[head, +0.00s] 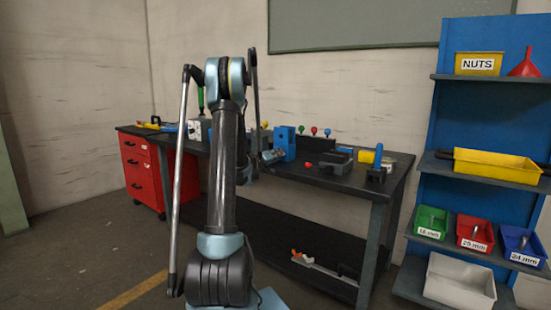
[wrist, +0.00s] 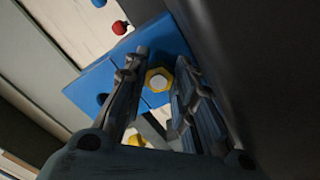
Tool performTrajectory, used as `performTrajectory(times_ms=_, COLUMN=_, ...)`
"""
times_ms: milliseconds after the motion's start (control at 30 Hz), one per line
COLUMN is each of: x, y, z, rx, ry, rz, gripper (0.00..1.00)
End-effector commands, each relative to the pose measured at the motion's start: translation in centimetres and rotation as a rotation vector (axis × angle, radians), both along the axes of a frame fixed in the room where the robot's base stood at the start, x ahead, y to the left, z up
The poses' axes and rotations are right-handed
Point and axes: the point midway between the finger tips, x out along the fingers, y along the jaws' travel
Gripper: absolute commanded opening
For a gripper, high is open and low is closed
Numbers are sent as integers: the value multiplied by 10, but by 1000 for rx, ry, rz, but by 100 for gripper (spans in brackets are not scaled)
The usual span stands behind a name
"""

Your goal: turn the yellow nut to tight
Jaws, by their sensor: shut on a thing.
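The yellow nut (wrist: 159,80) shows in the wrist view as a yellow ring around a pale round end, against the face of a blue block (wrist: 105,84). My gripper (wrist: 160,72) has one finger on each side of the nut and is shut on it. The exact contact at the fingertips is partly hidden. In the head view the blue block (head: 285,141) stands on the workbench. The nut cannot be made out there, and my arm hides part of the bench.
The dark workbench (head: 345,177) carries several tools and small parts right of the block. Red drawers (head: 141,171) stand at the left. A blue shelf rack (head: 485,110) with bins is at the right. A red knob (wrist: 120,27) shows in the wrist view.

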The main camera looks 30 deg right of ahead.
Motion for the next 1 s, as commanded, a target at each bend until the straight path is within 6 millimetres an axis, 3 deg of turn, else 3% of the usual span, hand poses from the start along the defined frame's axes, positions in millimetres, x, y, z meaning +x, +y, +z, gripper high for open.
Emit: performTrajectory(times_ms=1000, x=4, y=3, z=-2, rx=367, ry=-889, rz=-1, gripper=1)
